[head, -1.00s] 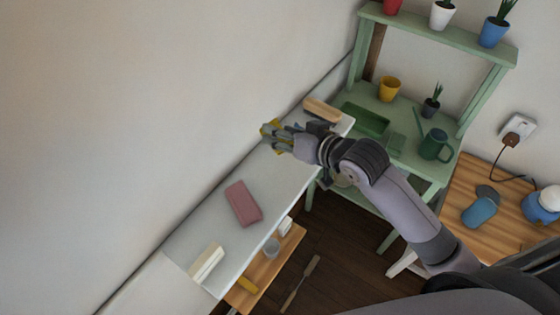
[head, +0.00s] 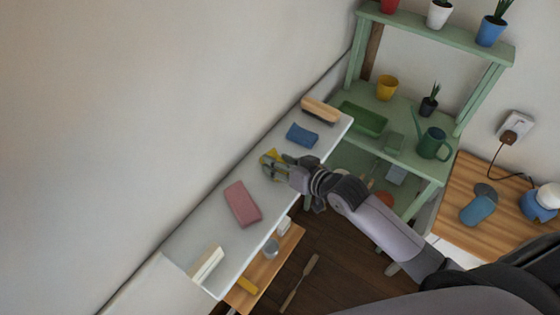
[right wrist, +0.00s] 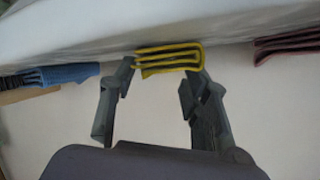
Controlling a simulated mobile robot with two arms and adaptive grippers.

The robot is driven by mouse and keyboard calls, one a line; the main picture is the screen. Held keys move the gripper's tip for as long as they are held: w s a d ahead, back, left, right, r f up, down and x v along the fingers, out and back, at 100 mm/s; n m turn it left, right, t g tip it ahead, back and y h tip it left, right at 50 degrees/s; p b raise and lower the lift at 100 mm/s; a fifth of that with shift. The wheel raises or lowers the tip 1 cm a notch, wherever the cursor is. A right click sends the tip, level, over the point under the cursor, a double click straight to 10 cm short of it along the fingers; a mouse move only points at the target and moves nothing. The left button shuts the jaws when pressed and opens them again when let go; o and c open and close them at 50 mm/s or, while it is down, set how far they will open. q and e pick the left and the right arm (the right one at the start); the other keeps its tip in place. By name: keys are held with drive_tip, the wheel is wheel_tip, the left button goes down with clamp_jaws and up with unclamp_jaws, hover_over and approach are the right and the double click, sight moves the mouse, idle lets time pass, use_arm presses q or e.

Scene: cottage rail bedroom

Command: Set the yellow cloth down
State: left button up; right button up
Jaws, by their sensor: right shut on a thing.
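The yellow cloth (right wrist: 168,60) is a small folded stack between the fingertips of my right gripper (right wrist: 160,78) in the right wrist view. In the head view, my right gripper (head: 268,166) is over the white shelf, shut on the cloth (head: 273,155), which is mostly hidden by the fingers. The cloth is at or close to the shelf top; I cannot tell if it touches. A folded blue cloth (head: 302,135) and a folded pink cloth (head: 242,204) lie on the white shelf (head: 196,229) on either side of it. My left gripper is not in view.
A wooden-backed brush (head: 320,110) lies at the shelf's far end and a cream block (head: 207,263) at its near end. A green plant stand (head: 437,171) with pots and a watering can (head: 433,143) stands beyond. The wall borders the shelf's left side.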

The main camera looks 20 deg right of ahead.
drive_tip(key=shift+f, duration=0.1)
drive_tip(key=o, duration=0.7)
drive_tip(key=shift+o, duration=0.2)
drive_tip(key=b+v, duration=0.1)
drive_tip(key=v, duration=1.1)
